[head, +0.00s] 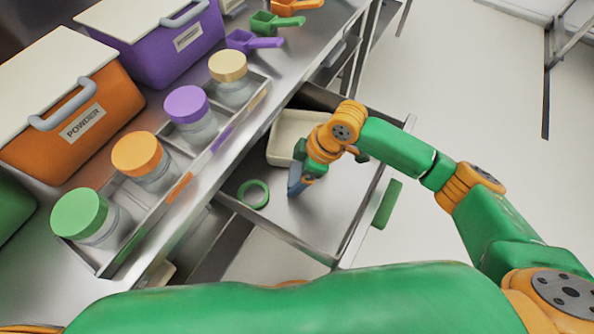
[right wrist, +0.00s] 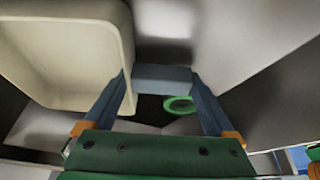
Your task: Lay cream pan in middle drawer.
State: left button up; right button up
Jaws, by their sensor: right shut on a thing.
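The cream pan (head: 286,132) sits at the far end of the open drawer (head: 330,215), partly hidden by my right gripper. In the right wrist view the pan (right wrist: 65,50) is at the upper left, its inside facing the camera, beside the left finger. My right gripper (head: 297,185) points down into the drawer, just nearer than the pan. In the right wrist view its two fingers (right wrist: 163,85) are apart, with a grey-blue block (right wrist: 163,77) between their tips. Whether a finger touches the pan I cannot tell. My left gripper is out of view.
A green ring (head: 253,193) lies in the drawer near its left side. The counter above holds a rack of jars (head: 145,158), an orange powder box (head: 75,110), a purple box (head: 160,45) and scoops (head: 253,41). The drawer's green handle (head: 386,205) faces the open floor at right.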

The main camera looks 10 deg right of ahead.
jog(key=shift+f, duration=0.1)
jog(key=o, duration=1.1)
jog(key=shift+c, duration=0.2)
jog(key=p+v, duration=0.1)
jog(key=v, duration=1.1)
jog(key=shift+p, duration=0.35)
